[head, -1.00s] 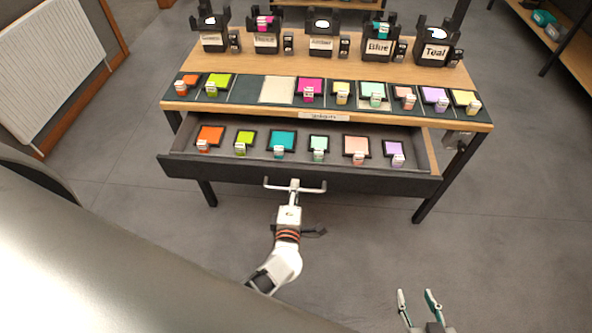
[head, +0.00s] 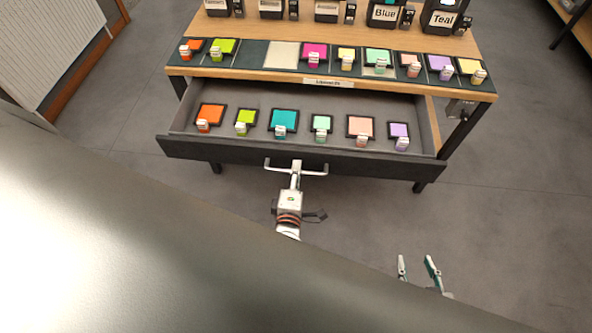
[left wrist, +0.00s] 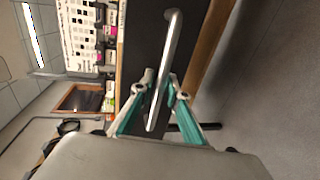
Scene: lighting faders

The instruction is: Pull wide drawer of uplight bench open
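The wide drawer (head: 250,157) of the uplight bench (head: 240,77) stands well open, with its dark front out toward me. It holds several coloured square pads with small labelled tags. My left gripper (head: 295,173) is shut on the middle of the drawer's pale bar handle (head: 318,173). In the left wrist view the handle (left wrist: 170,50) passes between the fingertips of the left gripper (left wrist: 161,88). My right gripper (head: 421,268) is open and empty, low at the right, apart from the bench.
A row of coloured pads lies along the benchtop's front, behind them several dark labelled holders, including Blue (head: 384,14) and Teal (head: 445,18). A radiator (head: 52,45) stands at the far left. The floor right of the bench is clear. My own grey body hides the lower left.

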